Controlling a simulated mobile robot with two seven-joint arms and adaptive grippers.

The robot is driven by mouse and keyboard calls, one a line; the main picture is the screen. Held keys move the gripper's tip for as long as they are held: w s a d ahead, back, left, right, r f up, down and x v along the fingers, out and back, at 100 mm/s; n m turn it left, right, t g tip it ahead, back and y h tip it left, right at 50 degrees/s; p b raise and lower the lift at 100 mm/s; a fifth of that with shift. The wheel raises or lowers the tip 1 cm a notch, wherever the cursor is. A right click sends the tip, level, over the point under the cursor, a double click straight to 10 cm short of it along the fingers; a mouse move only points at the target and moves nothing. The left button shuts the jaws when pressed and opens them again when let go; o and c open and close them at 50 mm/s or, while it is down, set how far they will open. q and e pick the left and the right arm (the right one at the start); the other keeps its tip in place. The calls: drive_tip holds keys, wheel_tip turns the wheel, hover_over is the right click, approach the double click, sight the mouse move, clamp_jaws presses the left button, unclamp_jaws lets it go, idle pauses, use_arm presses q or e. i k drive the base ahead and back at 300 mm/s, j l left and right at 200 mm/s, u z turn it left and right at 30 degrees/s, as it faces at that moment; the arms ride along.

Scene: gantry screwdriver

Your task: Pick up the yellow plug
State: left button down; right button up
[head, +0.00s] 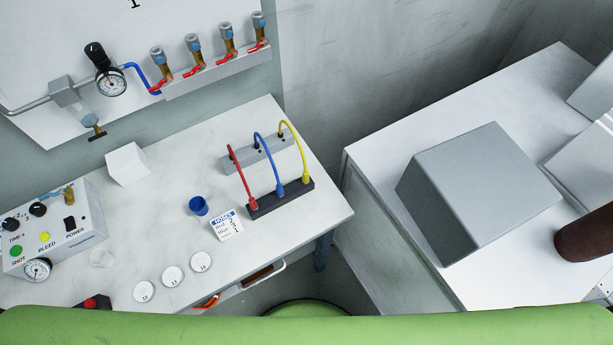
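The yellow cable (301,150) arches between a grey socket block (240,160) at the back and a dark socket strip (268,204) in front. Its yellow plug (306,180) stands at the right end of the dark strip. A blue cable (268,152) with a blue plug (280,190) is left of it, and a red cable (241,178) with a red plug (253,203) is further left. How deep the plugs sit cannot be told. Neither of my grippers is in view.
A card headed "HOSES" (226,225) and a blue cup (198,206) lie left of the strip on the white table (325,205). A control box (85,225) stands at left. A large grey box (480,190) sits on the right-hand counter.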

sight(305, 176)
drive_tip(key=k+j+z, duration=0.1)
drive_tip(key=j, duration=0.3)
drive_tip(key=k+j+z, duration=0.1)
drive_tip(key=k+j, duration=0.5)
drive_tip(key=j, duration=0.15)
drive_tip(key=i, duration=0.45)
drive_tip(key=j+z, duration=0.05)
